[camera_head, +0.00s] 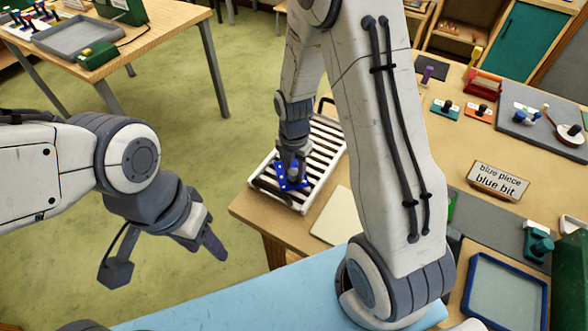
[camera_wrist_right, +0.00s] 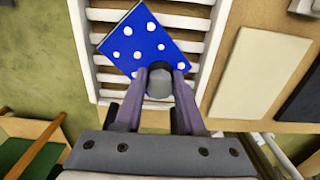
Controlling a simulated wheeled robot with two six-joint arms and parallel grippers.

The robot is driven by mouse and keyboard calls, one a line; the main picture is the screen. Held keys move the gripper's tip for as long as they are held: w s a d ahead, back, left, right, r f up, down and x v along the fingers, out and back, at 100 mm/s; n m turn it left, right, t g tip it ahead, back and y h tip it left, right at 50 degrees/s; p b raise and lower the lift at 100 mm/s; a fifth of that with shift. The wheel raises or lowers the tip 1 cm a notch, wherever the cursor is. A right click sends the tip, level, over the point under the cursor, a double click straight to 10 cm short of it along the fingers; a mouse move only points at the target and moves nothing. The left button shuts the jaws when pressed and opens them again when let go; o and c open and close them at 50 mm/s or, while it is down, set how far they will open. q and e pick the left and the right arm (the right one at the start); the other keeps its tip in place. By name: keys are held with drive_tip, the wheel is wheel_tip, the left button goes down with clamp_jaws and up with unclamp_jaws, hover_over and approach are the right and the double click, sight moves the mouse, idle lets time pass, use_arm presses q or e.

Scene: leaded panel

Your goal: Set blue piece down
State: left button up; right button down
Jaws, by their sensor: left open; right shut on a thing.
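The blue piece (camera_head: 291,178) is a flat blue square with white dots and a round grey knob. It also shows in the right wrist view (camera_wrist_right: 140,42). My right gripper (camera_head: 293,168) is shut on its knob, with the fingers on either side of it in the right wrist view (camera_wrist_right: 158,85). The piece is over the white slatted rack (camera_head: 325,150); I cannot tell whether it touches the slats. My left gripper (camera_head: 205,235) is open and empty, out over the green floor at the left, away from the rack.
A cream board (camera_head: 334,216) lies right of the rack. A sign reading "blue piece blue bit" (camera_head: 497,181) stands on the wooden table. Green and orange knobbed pieces (camera_head: 446,109) and a blue-rimmed tray (camera_head: 505,291) are further right. My right arm hides the table's middle.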

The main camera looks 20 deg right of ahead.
drive_tip(key=shift+f, duration=0.15)
drive_tip(key=shift+f, duration=0.1)
drive_tip(key=shift+f, duration=0.1)
drive_tip(key=c, duration=0.5)
unclamp_jaws()
